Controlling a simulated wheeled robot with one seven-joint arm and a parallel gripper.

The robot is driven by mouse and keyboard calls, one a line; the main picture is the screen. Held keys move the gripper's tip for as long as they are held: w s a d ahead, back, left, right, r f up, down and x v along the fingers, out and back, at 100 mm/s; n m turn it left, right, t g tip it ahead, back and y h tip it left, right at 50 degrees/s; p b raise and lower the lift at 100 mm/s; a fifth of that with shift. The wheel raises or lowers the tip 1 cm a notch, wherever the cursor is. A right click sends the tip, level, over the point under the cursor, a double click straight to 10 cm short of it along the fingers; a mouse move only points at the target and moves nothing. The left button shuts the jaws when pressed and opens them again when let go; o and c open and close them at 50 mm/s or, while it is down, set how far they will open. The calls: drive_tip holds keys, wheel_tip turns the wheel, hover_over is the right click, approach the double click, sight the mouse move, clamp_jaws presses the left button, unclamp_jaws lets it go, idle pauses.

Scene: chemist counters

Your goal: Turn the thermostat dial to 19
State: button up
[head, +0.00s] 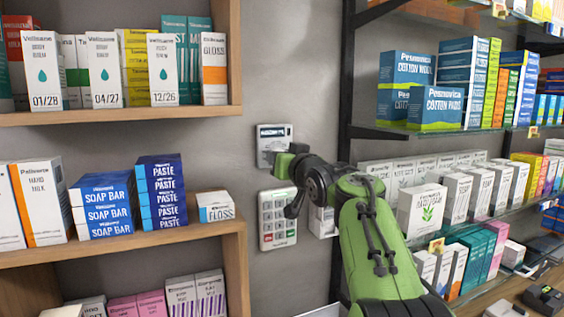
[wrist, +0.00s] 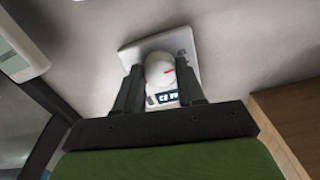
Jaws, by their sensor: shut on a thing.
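The thermostat is a pale square plate on the grey wall; in the head view its upper part (head: 273,133) shows, with a small dark display strip. In the wrist view its plate (wrist: 190,42) surrounds a round white dial (wrist: 160,66) with a short red mark. My gripper (wrist: 160,78) is shut on the dial, one dark finger on each side. In the head view my gripper (head: 287,160) hides the dial and the plate's lower part.
A keypad (head: 278,220) is on the wall just below the thermostat. A wooden shelf (head: 120,118) with boxes stands close on the left. A black post (head: 345,90) and glass shelves with cartons are on the right.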

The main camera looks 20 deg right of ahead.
drive_tip(key=shift+n, duration=0.7)
drive_tip(key=shift+r, duration=0.1)
drive_tip(key=o, duration=1)
drive_tip(key=shift+o, duration=0.2)
drive_tip(key=shift+s, duration=0.1)
drive_tip(key=s+b, duration=0.5)
drive_tip(key=s, duration=1)
drive_tip(key=shift+s, duration=0.3)
